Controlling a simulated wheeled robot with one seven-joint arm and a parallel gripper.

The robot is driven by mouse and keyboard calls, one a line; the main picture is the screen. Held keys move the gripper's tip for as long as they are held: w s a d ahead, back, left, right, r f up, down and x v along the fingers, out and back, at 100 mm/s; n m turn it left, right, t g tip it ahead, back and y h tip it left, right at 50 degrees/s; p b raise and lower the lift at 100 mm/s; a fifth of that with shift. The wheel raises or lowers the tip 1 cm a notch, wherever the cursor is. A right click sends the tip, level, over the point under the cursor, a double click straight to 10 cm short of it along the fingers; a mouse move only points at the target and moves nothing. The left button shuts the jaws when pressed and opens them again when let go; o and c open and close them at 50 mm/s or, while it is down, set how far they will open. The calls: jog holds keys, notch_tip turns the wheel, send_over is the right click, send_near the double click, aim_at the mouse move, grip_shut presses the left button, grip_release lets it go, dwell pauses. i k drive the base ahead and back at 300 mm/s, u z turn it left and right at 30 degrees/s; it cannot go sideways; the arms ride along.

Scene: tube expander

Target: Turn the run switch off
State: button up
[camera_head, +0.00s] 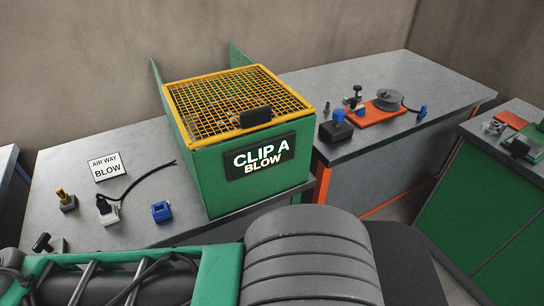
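I cannot tell for sure which part is the run switch. Several small devices lie on the left grey bench: a blue block-like part (161,211), a white-and-black device (108,212) with a black cable, a brass-topped part on a dark base (66,200) and a black knob-like part (42,243) at the lower left. On the right bench a dark box with a blue top (336,128) stands near the front edge. None shows a readable on or off mark. My gripper is not in view.
A green box (215,175) with a yellow mesh lid (225,100) and a "CLIP A BLOW" sign stands mid-view. An "AIR WAY BLOW" card (107,167) is at left. An orange plate (378,118) carries a grey reel. A grey ribbed cylinder (310,260) blocks the bottom view.

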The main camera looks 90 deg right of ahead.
aim_at(42, 243)
jog(key=z, duration=2.95)
jog(key=k, duration=0.45)
jog(key=z, duration=0.05)
